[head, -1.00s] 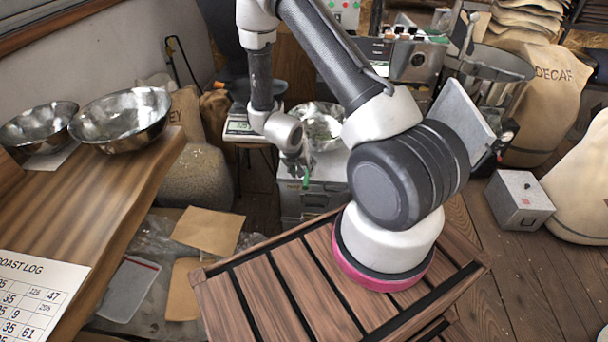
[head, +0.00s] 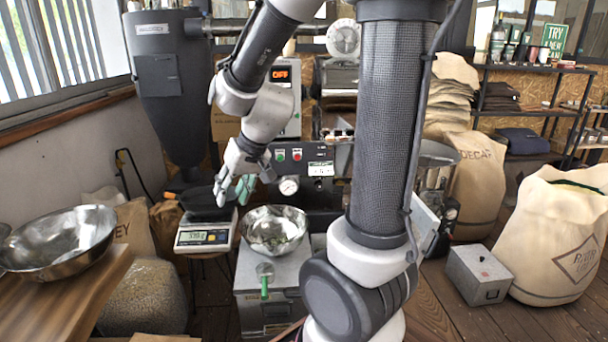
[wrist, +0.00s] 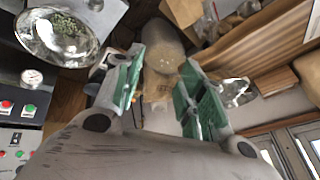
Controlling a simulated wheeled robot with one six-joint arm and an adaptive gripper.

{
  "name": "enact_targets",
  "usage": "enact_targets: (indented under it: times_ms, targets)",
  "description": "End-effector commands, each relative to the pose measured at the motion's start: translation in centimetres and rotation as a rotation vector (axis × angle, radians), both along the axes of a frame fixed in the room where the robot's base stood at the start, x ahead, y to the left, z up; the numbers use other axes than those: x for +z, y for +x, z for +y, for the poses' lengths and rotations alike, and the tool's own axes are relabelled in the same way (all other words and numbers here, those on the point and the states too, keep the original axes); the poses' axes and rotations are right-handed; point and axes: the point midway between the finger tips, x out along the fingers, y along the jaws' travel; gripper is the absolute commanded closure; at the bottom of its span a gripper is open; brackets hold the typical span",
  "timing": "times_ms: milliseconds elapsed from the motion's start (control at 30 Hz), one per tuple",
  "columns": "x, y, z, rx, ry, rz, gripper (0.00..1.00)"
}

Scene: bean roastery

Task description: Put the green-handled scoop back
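The green-handled scoop (head: 264,288) is at the top front edge of a grey metal cabinet (head: 246,270), its clear or metal bowl up and its green handle pointing down the front. Whether it hangs or rests there I cannot tell. My gripper (head: 234,192) is up and to the left of the scoop, apart from it, in front of the scale and its dark pan. In the wrist view my gripper (wrist: 162,62) has its two green-padded fingers spread wide, with nothing between them. I cannot make out the scoop in the wrist view.
A steel bowl (head: 274,232) with green beans stands on the cabinet, beside a scale (head: 205,238) with a dark pan (head: 203,200). Another steel bowl (head: 60,243) is on the wooden counter (head: 75,300) at left. A grey box (head: 480,272) sits on the floor at right.

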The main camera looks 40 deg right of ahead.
Motion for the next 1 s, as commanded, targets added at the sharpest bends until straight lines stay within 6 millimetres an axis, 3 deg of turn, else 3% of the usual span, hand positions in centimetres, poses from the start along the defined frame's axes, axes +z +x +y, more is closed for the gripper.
enact_targets:
  times_ms: [33, 200, 400, 567, 1000]
  targets:
    - [2.2, -2.1, -0.5, 0.026, -0.017, -0.011, 0.6]
    - [6.6, -10.0, -3.1, 0.084, -0.117, 0.014, 0.6]
    - [8.5, -16.5, -6.0, 0.074, -0.228, 0.045, 0.6]
    - [8.9, -18.2, -6.9, 0.062, -0.262, 0.055, 0.6]
    - [8.9, -18.3, -6.9, 0.064, -0.262, 0.056, 0.6]
